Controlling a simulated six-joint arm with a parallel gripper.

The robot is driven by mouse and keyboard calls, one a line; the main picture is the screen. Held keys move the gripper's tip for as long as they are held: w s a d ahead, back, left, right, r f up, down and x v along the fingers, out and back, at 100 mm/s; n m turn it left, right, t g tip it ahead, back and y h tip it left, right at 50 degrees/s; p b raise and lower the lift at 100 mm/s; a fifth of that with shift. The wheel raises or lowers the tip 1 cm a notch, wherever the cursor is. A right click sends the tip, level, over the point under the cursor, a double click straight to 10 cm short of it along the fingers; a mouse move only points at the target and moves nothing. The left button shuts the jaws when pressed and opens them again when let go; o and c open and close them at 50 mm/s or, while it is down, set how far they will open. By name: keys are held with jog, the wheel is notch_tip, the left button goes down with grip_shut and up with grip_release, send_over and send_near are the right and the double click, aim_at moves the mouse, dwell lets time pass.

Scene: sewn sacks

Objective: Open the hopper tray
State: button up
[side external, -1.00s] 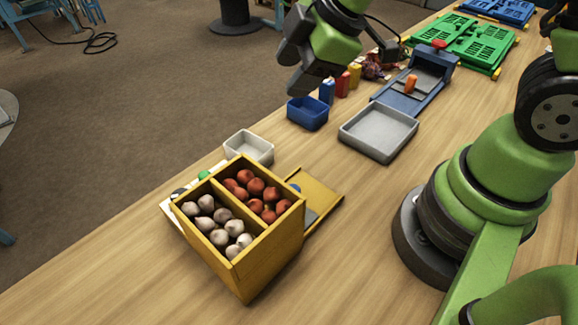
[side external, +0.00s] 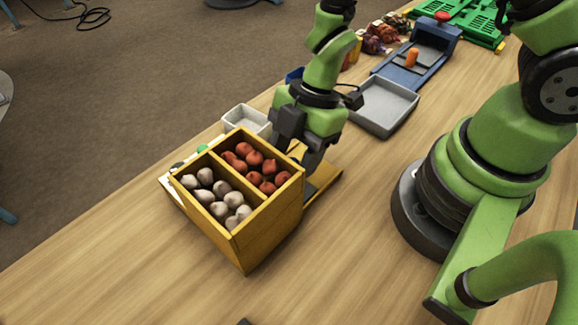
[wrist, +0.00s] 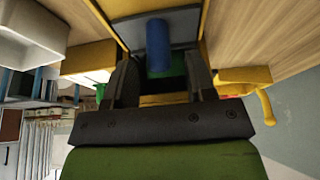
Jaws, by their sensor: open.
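The hopper is a yellow box (side external: 262,232) with two open compartments, one of whitish sacks (side external: 215,193) and one of reddish sacks (side external: 255,165). A yellow and grey tray part (side external: 325,188) shows low at its right side. My gripper (side external: 312,158) is down close behind the hopper's right corner, with its fingertips partly hidden. In the wrist view my gripper (wrist: 160,68) is open, its fingers on either side of a blue cylinder (wrist: 158,45) and a green piece (wrist: 172,69). I cannot tell whether the fingers touch the blue cylinder.
A white bin (side external: 246,120) stands just behind the hopper. A grey tray (side external: 385,108) and a blue stand with an orange piece (side external: 411,58) lie farther back. Green panels (side external: 465,22) are at the far end. The wooden table (side external: 350,255) is clear in front.

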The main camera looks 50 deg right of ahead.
jog(key=shift+x, duration=1.7)
jog(key=shift+c, duration=0.2)
